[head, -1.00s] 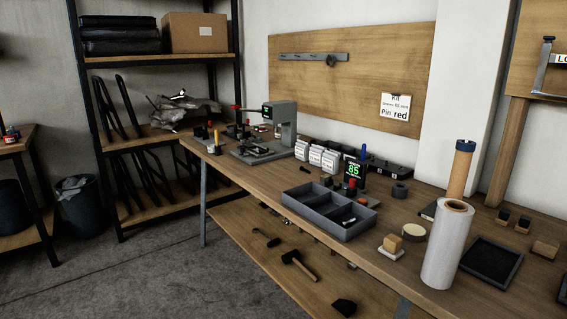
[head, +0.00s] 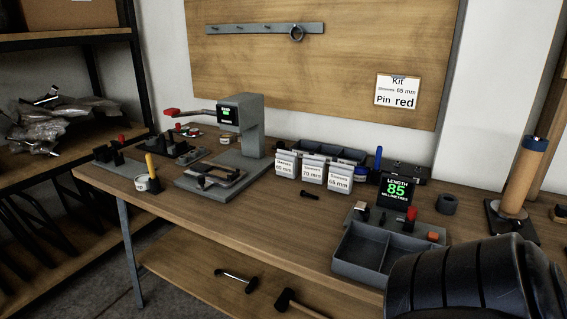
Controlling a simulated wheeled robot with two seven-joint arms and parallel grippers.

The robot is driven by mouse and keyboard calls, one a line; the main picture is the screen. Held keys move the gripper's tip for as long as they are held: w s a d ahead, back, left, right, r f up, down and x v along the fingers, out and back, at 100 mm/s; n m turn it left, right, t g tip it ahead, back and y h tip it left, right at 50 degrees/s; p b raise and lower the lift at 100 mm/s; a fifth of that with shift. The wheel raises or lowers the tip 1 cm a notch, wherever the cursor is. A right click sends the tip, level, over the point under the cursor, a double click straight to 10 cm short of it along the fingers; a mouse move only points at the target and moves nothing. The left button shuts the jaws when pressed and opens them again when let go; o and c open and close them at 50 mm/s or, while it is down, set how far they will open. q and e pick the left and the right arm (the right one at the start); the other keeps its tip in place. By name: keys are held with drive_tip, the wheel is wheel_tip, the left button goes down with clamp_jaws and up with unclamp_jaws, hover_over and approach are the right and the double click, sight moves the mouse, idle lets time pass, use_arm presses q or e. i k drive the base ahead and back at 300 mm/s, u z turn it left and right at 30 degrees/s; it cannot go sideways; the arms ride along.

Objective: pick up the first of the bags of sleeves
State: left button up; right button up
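Three white bags of sleeves stand in a row on the workbench, right of the grey press. The left bag (head: 286,164) has a label whose number is too small to read surely. The middle bag (head: 313,170) reads 70 mm and the right bag (head: 340,178) reads 65 mm. They stand upright, close together, in front of a dark divided tray. Neither of my grippers is in view, and nothing is touching the bags. A dark ribbed part of my own arm fills the bottom right corner.
The grey press (head: 252,130) stands left of the bags. A small black bolt (head: 309,195) lies in front. The bench's front left (head: 240,215) is bare.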

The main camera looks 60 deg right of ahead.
sight(341, 176)
drive_tip(key=i, duration=1.5)
drive_tip(key=z, duration=2.8)
